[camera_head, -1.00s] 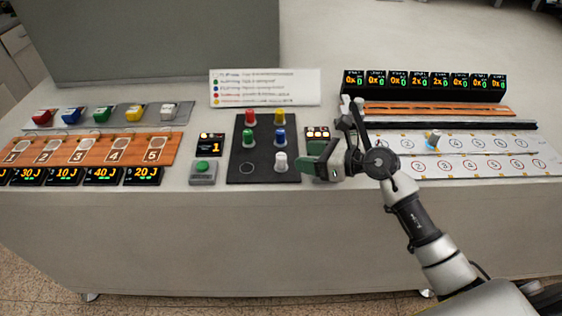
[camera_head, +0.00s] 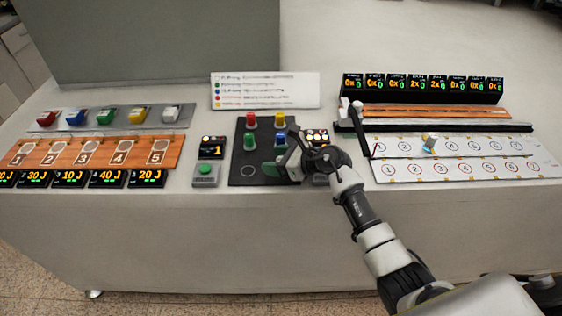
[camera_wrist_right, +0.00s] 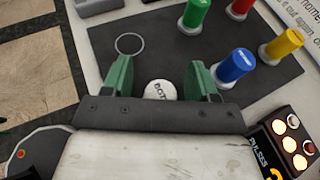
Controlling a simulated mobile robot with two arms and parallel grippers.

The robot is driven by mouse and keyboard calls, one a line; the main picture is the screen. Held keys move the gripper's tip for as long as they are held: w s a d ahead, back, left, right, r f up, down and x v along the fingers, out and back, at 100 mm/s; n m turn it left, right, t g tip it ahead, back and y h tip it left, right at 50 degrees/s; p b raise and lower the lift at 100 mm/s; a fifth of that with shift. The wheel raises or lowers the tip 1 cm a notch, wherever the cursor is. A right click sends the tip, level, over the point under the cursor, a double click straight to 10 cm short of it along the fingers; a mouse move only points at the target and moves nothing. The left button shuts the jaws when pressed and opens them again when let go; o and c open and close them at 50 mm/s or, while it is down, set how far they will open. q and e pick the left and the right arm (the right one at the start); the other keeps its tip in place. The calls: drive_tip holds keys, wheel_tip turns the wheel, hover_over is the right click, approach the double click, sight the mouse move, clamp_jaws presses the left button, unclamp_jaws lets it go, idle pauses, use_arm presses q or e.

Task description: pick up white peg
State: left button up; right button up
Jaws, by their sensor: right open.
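My right gripper (camera_wrist_right: 160,74) is open, with one green finger on each side of the peg. Small gaps seem to show between fingers and peg, but contact cannot be told for sure. The gripper also shows in the head view (camera_head: 285,166) over the board's front right corner, where it hides the white peg. My left gripper is not in view.
A blue peg (camera_wrist_right: 236,65) stands close to the right finger. A green peg (camera_wrist_right: 195,12), a red peg (camera_wrist_right: 240,8) and a yellow peg (camera_wrist_right: 284,45) stand farther off. An empty ring mark (camera_wrist_right: 130,44) lies by the left finger. A display box (camera_wrist_right: 290,143) is near the gripper's right side.

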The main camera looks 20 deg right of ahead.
drive_tip(key=shift+w+a+f, duration=0.1)
drive_tip(key=shift+c, duration=1.1)
drive_tip(key=c, duration=0.8)
